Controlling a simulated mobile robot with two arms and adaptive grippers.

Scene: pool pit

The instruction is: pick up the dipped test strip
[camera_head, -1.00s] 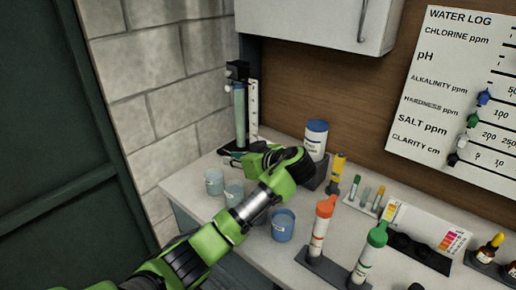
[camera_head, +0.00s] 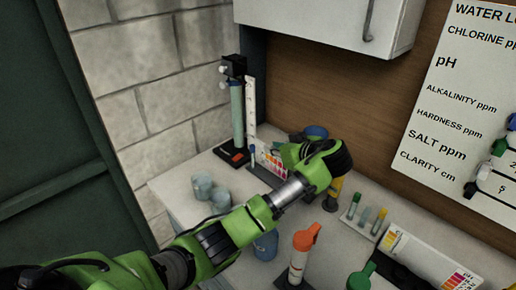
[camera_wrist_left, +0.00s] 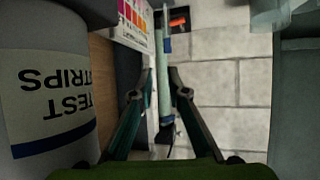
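My left gripper (camera_wrist_left: 162,72) is partly open, its two dark fingers apart, pointing toward the tall tube. In the head view its green wrist (camera_head: 300,158) is above the counter, in front of the test strips bottle (camera_head: 316,131). The bottle (camera_wrist_left: 48,95) fills the left of the wrist view, upside down. A colour chart (camera_head: 270,161) stands behind a dark holder (camera_head: 268,177), just left of the gripper; the chart also shows in the wrist view (camera_wrist_left: 132,20). A small blue upright piece (camera_head: 252,152) is beside it. I cannot tell whether this is the dipped strip. My right gripper is not in view.
The tall tube (camera_head: 237,112) stands in the back corner. Several cups are at the left, including one (camera_head: 201,187) near the counter edge. An orange-capped bottle (camera_head: 301,250) and a vial rack (camera_head: 362,222) are at the right. A cabinet (camera_head: 330,20) hangs above.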

